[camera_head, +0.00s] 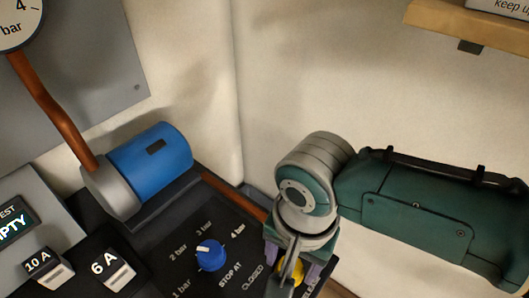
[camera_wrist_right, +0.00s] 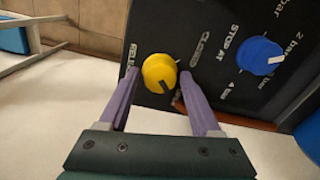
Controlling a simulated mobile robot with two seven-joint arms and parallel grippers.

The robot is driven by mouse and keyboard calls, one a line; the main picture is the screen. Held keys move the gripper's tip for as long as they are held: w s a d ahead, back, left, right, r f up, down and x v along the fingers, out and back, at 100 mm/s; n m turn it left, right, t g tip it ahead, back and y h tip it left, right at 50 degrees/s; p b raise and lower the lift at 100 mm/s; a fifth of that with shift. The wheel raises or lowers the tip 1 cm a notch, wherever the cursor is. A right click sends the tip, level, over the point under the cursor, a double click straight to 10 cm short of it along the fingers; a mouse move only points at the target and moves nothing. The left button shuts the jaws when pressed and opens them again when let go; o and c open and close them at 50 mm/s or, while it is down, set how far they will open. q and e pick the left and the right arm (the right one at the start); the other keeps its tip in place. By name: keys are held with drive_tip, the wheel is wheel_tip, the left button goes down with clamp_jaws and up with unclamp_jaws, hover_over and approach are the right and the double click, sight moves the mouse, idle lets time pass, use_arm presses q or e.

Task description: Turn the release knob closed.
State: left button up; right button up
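The yellow release knob (camera_wrist_right: 159,74) sits on a black panel (camera_wrist_right: 222,92). Its dark pointer mark faces down toward my gripper in the right wrist view. The word CLOSED is printed to the knob's upper right there, and a partly covered label is at its left. My right gripper (camera_wrist_right: 157,76) is open, with one purple finger on each side of the knob; narrow gaps seem to show. In the head view the knob (camera_head: 292,270) is partly hidden behind my right gripper (camera_head: 291,273). My left gripper is not in view.
A blue STOP AT knob (camera_head: 210,255) is beside the yellow knob on the same panel. Switches marked 10 A (camera_head: 47,268) and 6 A (camera_head: 112,270) are at left.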

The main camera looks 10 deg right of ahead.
clamp_jaws()
idle(0.3)
drive_tip(key=shift+n, duration=0.3)
drive_tip(key=n+p, duration=0.1)
drive_tip(key=n, duration=0.7)
drive_tip(key=shift+p, duration=0.35)
drive_tip(key=n, duration=0.4)
drive_tip(key=shift+w, duration=0.1)
drive_tip(key=shift+n+g, duration=0.3)
drive_tip(key=shift+n, duration=2.4)
